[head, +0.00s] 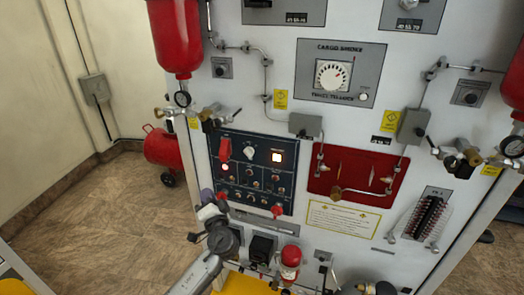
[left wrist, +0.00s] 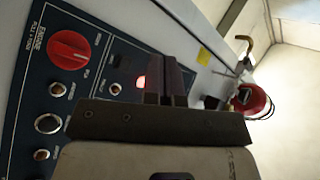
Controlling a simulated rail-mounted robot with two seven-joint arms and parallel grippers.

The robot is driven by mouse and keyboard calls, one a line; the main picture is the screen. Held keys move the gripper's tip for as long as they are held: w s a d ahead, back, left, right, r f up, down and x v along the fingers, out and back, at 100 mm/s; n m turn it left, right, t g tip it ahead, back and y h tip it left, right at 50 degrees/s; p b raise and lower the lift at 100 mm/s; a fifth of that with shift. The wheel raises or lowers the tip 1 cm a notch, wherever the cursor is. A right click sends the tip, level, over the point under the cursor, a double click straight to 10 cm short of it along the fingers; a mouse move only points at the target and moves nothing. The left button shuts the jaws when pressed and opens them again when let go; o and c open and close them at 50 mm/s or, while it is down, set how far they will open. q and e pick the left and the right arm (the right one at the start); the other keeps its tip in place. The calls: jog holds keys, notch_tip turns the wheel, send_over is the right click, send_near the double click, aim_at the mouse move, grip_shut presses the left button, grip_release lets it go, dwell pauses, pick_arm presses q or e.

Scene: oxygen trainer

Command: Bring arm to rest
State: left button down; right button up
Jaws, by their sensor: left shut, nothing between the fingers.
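My left gripper (head: 208,204) is in front of the lower left edge of the dark blue control panel (head: 263,192), with its arm coming up from the bottom of the head view. In the left wrist view its two dark fingers (left wrist: 168,72) are together, with nothing between them. The blue panel (left wrist: 92,75) fills the left of that view, with a red turn knob (left wrist: 68,50) and a lit red lamp (left wrist: 141,82) near the fingers. I cannot tell whether the fingers touch the panel. My right gripper is not in view.
The white trainer wall carries a red recessed panel (head: 352,185), a cargo dial (head: 332,75), pipes and valves. A red tank (head: 175,35) hangs at upper left. A red-topped cylinder (head: 290,258) stands below the blue panel. The floor at left (head: 95,215) is clear.

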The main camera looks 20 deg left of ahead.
pick_arm(q)
jog(key=s+d+f+m+g+h, duration=0.1)
jog(key=s+d+f+g+h, duration=0.3)
jog(key=s+d+h, duration=1.1)
jog(key=s+d+f+g+p, duration=0.1)
jog(key=s+f+g, duration=0.1)
jog(key=s+f, duration=0.5)
jog(key=s+d+f+g+h+p, duration=0.15)
jog(key=s+f, duration=0.25)
jog(key=s, duration=0.8)
jog(key=s+d+f+g+y+p, duration=0.1)
jog(key=s+d+f+g, duration=0.1)
jog(key=s+f, duration=0.5)
notch_tip(320, 180, up, 40)
jog(key=s+p, duration=0.1)
jog(key=p, duration=3.6)
jog(key=shift+a+n, duration=0.25)
jog(key=shift+n, duration=0.05)
